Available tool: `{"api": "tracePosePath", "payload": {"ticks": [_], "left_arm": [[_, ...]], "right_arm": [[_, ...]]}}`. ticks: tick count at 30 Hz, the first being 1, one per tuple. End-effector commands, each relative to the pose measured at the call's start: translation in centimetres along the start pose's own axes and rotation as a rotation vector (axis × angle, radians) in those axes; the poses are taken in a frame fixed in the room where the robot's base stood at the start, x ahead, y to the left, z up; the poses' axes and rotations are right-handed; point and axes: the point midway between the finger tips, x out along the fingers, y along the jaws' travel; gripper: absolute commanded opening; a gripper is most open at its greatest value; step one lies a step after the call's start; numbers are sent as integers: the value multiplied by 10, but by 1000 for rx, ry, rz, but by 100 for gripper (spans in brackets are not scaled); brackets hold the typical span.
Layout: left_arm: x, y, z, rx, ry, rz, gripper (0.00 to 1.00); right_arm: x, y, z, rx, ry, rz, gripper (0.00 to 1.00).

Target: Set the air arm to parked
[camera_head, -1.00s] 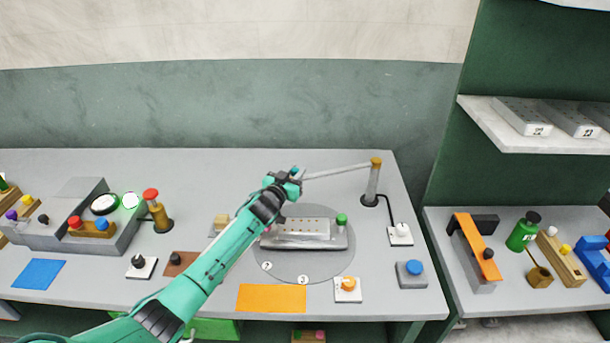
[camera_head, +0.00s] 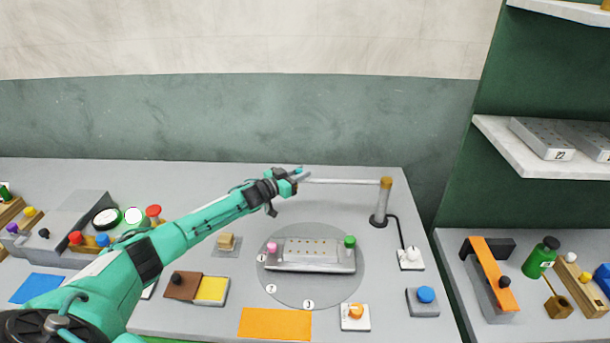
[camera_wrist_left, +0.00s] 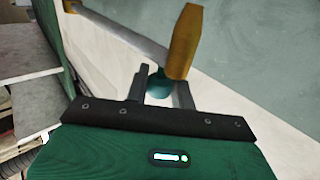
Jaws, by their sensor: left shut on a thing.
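The air arm is a thin grey rod (camera_head: 345,181) on an upright post (camera_head: 381,205) with an orange-brown cap, at the back right of the table. The rod points left from the post, nearly level in the head view. My left gripper (camera_head: 296,178) is shut at the rod's free left end, above and behind the round grey plate. In the left wrist view, an orange handle (camera_wrist_left: 183,42) stands at my fingertips (camera_wrist_left: 164,92), with the rod running off to the upper left. A teal piece shows between the fingers. My right gripper is not in view.
The round plate (camera_head: 290,297) carries a grey block (camera_head: 310,257) with pink and green knobs. A white switch box (camera_head: 411,259), a blue button (camera_head: 426,295) and an orange knob (camera_head: 355,311) stand right and front. The table behind the plate is mostly clear.

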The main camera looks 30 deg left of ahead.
Motion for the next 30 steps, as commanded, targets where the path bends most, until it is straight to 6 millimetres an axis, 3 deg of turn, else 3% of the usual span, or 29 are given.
{"api": "tracePosePath", "payload": {"ticks": [10,11,14,23,30], "left_arm": [[0,-5,-6,2,6,-7,0],[0,-5,-6,2,6,-8,28],[0,-5,-6,2,5,-7,45],[-1,-3,-3,1,3,-3,45],[-23,-3,0,2,2,-2,45]], "right_arm": [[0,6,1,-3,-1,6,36],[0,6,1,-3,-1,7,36],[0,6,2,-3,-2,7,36],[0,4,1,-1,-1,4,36],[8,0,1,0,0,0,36]]}}
